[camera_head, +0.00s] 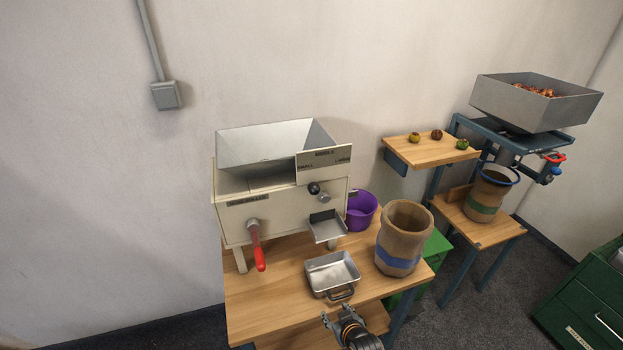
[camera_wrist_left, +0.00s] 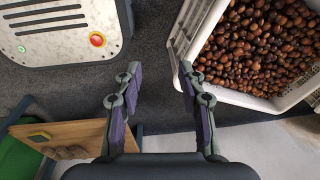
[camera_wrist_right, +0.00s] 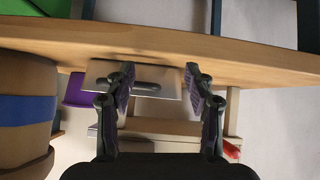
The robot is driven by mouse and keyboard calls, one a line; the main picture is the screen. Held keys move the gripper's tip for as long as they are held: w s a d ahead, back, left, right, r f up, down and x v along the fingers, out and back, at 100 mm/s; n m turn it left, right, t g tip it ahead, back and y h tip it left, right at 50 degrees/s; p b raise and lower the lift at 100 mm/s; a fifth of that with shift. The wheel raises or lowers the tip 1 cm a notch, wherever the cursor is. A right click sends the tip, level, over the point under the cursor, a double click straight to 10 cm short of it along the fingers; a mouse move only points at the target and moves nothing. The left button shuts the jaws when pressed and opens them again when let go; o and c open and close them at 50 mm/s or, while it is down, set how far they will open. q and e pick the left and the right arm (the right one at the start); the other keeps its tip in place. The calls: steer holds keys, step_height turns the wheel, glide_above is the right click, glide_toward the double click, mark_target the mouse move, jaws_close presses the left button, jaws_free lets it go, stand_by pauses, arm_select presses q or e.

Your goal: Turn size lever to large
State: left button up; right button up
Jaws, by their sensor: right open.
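The beige sorting machine (camera_head: 238,215) stands on a wooden table, with a small sign (camera_head: 323,166) at its upper right that appears to read small at left and large at right. Below the sign is a black ball knob (camera_head: 314,188), seemingly the size lever; its exact setting is too small to tell. My right gripper (camera_head: 338,314) is open and empty at the table's front edge, below and apart from the machine. It also shows in the right wrist view (camera_wrist_right: 158,72). My left gripper (camera_wrist_left: 157,75) is open and empty above the floor, outside the head view.
A metal tray (camera_head: 318,281) and a blue-banded sack (camera_head: 402,240) stand in front of the machine. A red-handled lever (camera_head: 259,256) hangs from its front. A purple bucket (camera_head: 360,212) is behind. A white crate (camera_wrist_left: 235,95) of chestnuts is beside my left gripper.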

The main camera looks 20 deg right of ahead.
steer(key=w+a+r+t+p, duration=0.15)
steer(key=w+r, duration=0.25)
steer(key=r, duration=0.6)
steer(key=w+r+t+p, duration=0.1)
steer(key=w+r+t, duration=0.2)
steer(key=r, duration=0.7)
steer(key=t, duration=0.4)
glide_toward(316, 193)
steer(key=w, duration=0.2)
steer(key=shift+g+h, duration=0.25)
steer(key=shift+h, duration=0.15)
steer(key=w, duration=0.9)
steer(key=shift+w+a+r, duration=0.1)
steer(key=shift+w+r, duration=0.15)
steer(key=shift+w, duration=0.05)
arm_select(q)
steer(key=r, duration=0.4)
steer(key=shift+w+a+r, duration=0.3)
steer(key=shift+w+a, duration=0.05)
arm_select(e)
jaws_close()
